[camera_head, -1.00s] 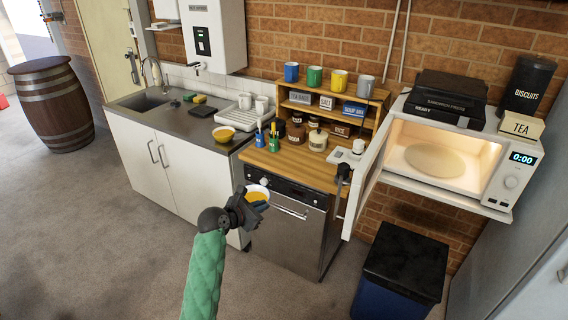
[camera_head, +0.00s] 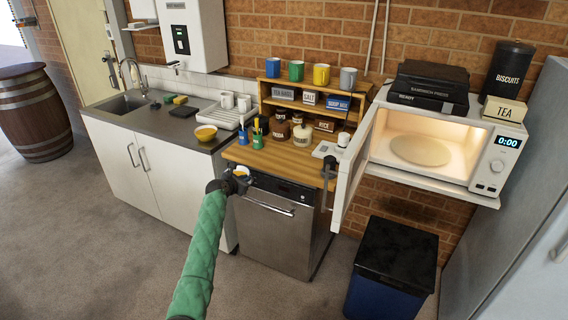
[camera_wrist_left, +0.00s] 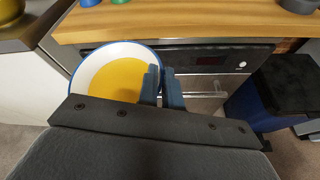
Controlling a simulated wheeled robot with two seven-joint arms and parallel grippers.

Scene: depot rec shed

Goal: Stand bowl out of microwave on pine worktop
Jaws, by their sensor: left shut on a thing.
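The bowl (camera_head: 241,171), white with a blue rim and yellow inside, is held by my left gripper (camera_head: 236,182) in front of the worktop's front edge. In the left wrist view the bowl (camera_wrist_left: 108,78) looks roughly level, with the shut blue-grey fingers (camera_wrist_left: 162,88) on the right side of its rim. The pine worktop (camera_head: 262,160) lies just beyond the bowl; its front edge (camera_wrist_left: 190,30) also shows in the wrist view. The microwave (camera_head: 478,172) is open and lit, with only the turntable (camera_head: 420,151) inside. My right gripper is out of view.
The worktop carries pen pots (camera_head: 257,140), jars (camera_head: 302,135) and a rack (camera_head: 352,116) at the back. Its front strip is mostly clear. The open microwave door (camera_head: 352,170) stands at its right. A dishwasher (camera_head: 275,230) is below.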

